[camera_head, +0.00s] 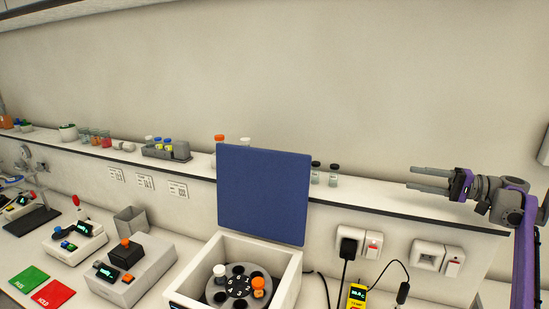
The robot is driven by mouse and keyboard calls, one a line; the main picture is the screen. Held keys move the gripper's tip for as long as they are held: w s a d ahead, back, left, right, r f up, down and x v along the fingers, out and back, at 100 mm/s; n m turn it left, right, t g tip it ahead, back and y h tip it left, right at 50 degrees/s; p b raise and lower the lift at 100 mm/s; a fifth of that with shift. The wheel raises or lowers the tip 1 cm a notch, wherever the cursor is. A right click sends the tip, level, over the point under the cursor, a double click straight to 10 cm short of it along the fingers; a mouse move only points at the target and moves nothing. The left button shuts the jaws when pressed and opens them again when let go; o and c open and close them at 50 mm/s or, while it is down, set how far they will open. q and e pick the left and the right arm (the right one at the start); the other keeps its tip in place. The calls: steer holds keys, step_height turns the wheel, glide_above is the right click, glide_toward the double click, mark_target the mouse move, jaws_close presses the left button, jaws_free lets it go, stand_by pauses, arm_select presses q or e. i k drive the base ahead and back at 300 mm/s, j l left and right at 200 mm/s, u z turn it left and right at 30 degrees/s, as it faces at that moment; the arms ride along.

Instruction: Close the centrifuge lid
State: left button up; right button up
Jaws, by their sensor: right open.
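The centrifuge (211,262) is a white box at the bottom middle of the head view. Its blue lid (262,194) stands upright, open, at the back edge of the box. Inside is a dark rotor (238,287) with numbered slots. A white-capped tube (219,270) and an orange-capped tube (258,284) stand in the rotor. My right gripper (428,180) is at the right, in front of the wall above the shelf, open and empty, its fingers pointing left. It is well right of the lid and apart from it. My left gripper is not in view.
A shelf (400,208) with bottles and tube racks runs along the wall behind the lid. Sockets with plugs (348,248) and a yellow meter (356,296) are right of the centrifuge. Bench devices (130,270) and red and green cards (53,294) are left.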

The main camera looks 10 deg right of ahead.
mark_target(262, 192)
steer(key=i+j, duration=0.1)
steer(key=j, duration=0.2)
steer(key=i+j, duration=0.15)
steer(key=j, duration=0.15)
steer(key=i+j, duration=0.1)
steer(key=j, duration=0.2)
steer(key=i+j, duration=0.15)
steer(key=j, duration=0.15)
